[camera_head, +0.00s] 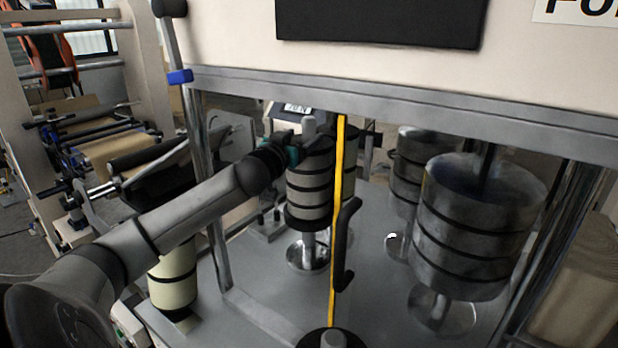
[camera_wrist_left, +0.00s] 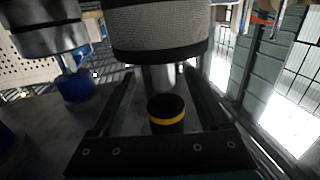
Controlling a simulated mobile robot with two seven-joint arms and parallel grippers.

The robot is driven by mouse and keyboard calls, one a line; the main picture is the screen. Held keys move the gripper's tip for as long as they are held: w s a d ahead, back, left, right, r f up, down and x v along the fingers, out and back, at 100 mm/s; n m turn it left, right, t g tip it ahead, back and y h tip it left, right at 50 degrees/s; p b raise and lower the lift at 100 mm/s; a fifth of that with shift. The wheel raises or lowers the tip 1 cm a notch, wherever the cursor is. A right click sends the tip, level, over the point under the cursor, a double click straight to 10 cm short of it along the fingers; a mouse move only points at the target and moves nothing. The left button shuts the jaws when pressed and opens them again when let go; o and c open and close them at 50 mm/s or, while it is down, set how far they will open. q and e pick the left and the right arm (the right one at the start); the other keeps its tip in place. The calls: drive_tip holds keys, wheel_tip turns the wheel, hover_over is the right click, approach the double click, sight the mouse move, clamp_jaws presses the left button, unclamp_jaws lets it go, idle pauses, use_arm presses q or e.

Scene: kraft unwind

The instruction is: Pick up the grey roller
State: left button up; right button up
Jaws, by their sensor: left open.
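A grey roller with black bands (camera_head: 310,190) stands upright behind the yellow strip, above a round metal foot. My left gripper (camera_head: 298,145) is at its upper end, partly hidden by my own forearm. In the left wrist view, a grey textured cylinder with a dark end band (camera_wrist_left: 160,30) fills the top, with a metal shaft below it. The open fingers of my left gripper (camera_wrist_left: 165,90) lie either side of a black knob with a yellow ring (camera_wrist_left: 167,112). I cannot tell whether they touch it. My right gripper is out of view.
A larger banded metal cylinder (camera_head: 465,230) stands at right, with another (camera_head: 407,165) behind. A yellow strip (camera_head: 338,210) and a black handle (camera_head: 346,245) are in front of the grey roller. A metal crossbar (camera_head: 400,100) runs above. A steel post (camera_head: 200,150) stands left.

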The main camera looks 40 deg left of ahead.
sight(306, 130)
use_arm(q)
drive_tip(key=shift+p+x, duration=0.7)
drive_tip(key=shift+x, duration=1.8)
drive_tip(key=shift+a, duration=0.15)
drive_tip(key=shift+s, duration=0.1)
clamp_jaws()
drive_tip(key=shift+r, duration=0.3)
